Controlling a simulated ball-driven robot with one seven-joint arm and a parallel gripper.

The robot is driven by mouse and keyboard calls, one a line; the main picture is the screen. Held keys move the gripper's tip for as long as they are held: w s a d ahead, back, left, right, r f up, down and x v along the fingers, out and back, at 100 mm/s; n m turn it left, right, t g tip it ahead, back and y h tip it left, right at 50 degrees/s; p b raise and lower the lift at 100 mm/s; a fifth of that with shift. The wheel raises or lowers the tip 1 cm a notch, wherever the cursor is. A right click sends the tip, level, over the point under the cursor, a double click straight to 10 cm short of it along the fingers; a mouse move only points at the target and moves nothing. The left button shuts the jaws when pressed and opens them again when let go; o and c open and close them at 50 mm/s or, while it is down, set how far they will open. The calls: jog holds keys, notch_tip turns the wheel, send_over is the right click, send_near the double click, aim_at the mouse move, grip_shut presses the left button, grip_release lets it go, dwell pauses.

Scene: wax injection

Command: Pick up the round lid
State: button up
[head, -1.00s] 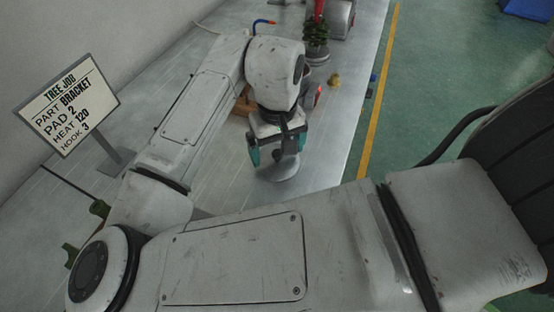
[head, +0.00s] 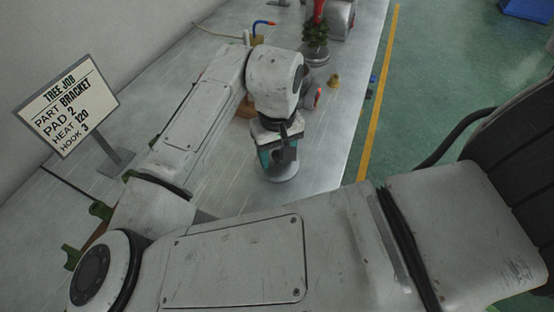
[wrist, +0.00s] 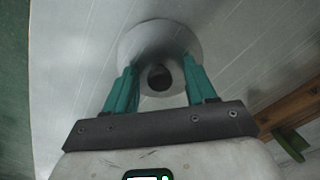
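The round lid is a pale grey disc (head: 284,177) lying flat on the metal bench below my gripper. In the wrist view the lid (wrist: 134,43) shows with a dark round knob (wrist: 159,77) at its middle. My gripper (head: 278,160) is low over the lid. In the wrist view its two teal fingers (wrist: 160,68) stand apart, one on each side of the knob, with a gap visible on both sides. The gripper is open. In the head view the knob is mostly hidden by the gripper.
A sign on a stand (head: 68,105) is at the left. Behind my arm are a small green tree on a round base (head: 316,50), a brass-coloured piece (head: 333,81) and a blue hooked tube (head: 262,23). A wooden piece (wrist: 290,108) lies right in the wrist view.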

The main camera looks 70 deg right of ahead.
jog(key=shift+f, duration=0.25)
grip_shut()
